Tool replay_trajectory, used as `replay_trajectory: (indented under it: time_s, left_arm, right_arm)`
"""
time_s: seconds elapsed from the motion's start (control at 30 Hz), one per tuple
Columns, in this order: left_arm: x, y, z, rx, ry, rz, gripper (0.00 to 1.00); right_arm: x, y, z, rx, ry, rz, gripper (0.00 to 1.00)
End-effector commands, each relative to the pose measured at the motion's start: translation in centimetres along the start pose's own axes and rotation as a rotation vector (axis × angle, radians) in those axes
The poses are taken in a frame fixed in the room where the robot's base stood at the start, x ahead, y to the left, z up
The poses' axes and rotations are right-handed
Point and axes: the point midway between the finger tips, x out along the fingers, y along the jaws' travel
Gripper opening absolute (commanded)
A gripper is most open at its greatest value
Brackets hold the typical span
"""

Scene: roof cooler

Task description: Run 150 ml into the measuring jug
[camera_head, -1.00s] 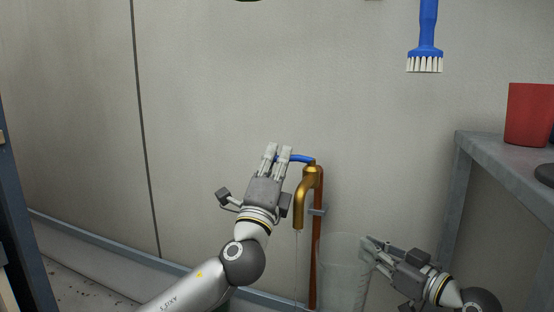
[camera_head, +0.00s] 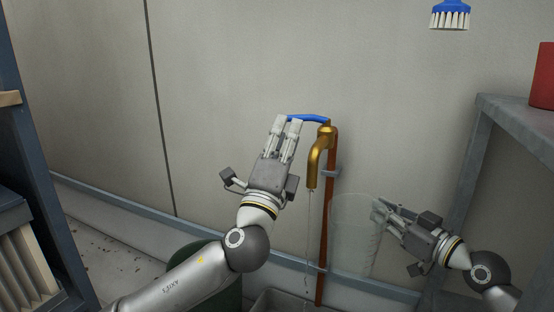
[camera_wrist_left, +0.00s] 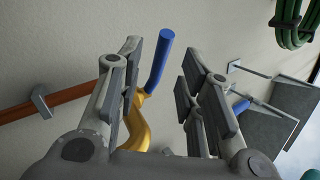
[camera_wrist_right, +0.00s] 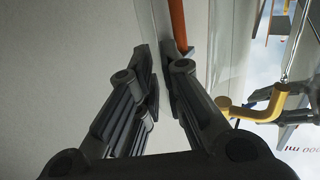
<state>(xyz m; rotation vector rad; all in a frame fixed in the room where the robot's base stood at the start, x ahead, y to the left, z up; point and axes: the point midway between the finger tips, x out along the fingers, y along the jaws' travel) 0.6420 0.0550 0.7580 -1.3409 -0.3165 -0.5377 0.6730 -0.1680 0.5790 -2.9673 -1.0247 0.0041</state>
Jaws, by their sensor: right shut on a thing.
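The brass tap (camera_head: 317,160) sits on a copper pipe at the wall, with a blue lever (camera_head: 310,118) pointing left. A thin stream of water (camera_head: 309,230) falls from its spout. My left gripper (camera_head: 287,122) is at the lever's end; in the left wrist view the lever (camera_wrist_left: 160,60) stands between its spread fingers, with gaps on both sides. The clear measuring jug (camera_head: 352,235) is right of the stream, its rim near spout height. My right gripper (camera_head: 382,208) is shut on the jug's right side. The water level in the jug is not readable.
A grey trough (camera_head: 268,300) lies below the tap. A dark green container (camera_head: 222,268) is partly hidden behind my left arm. A grey shelf (camera_head: 500,103) with a red container (camera_head: 545,75) is at right. A blue brush (camera_head: 450,16) hangs above.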

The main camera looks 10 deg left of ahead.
Motion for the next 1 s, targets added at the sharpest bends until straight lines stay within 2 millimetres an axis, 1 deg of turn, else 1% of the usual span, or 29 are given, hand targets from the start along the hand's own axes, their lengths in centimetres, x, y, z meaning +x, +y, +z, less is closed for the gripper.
replay_trajectory:
  time_s: [0.03,0.2,0.3,0.43,0.73,0.77,0.87,0.97,1.0]
  left_arm:
    - [-1.2,0.1,0.0,-0.001,0.001,0.001,0.35]
    - [-4.5,0.1,0.0,0.0,0.001,0.002,0.35]
    - [-5.8,0.1,0.0,0.001,0.001,0.001,0.35]
    - [-6.8,0.0,0.0,0.002,0.0,0.0,0.35]
    - [-7.1,0.0,0.0,0.002,-0.001,-0.001,0.35]
    - [-7.1,0.0,0.0,0.002,-0.001,-0.001,0.33]
    - [-6.7,0.0,0.3,0.001,-0.007,0.001,0.2]
    - [-5.1,0.2,1.7,-0.007,-0.037,0.014,0.08]
    - [-3.9,0.4,2.7,-0.016,-0.058,0.023,0.02]
  right_arm:
    - [0.0,0.0,-0.1,0.0,0.002,0.0,0.0]
    - [0.0,0.0,-0.1,0.0,0.002,0.0,0.0]
    - [0.0,0.0,-0.1,0.0,0.002,0.0,0.0]
    - [0.0,0.0,-0.1,0.0,0.002,0.0,0.0]
    - [0.0,0.0,-0.1,0.0,0.002,0.0,0.0]
    - [0.0,0.0,-0.1,0.0,0.002,0.0,0.0]
    - [0.0,0.0,-0.1,0.0,0.002,0.0,0.0]
    - [0.0,0.0,-0.1,0.0,0.001,0.0,0.0]
    - [0.0,0.0,-0.1,0.0,0.002,0.0,0.0]
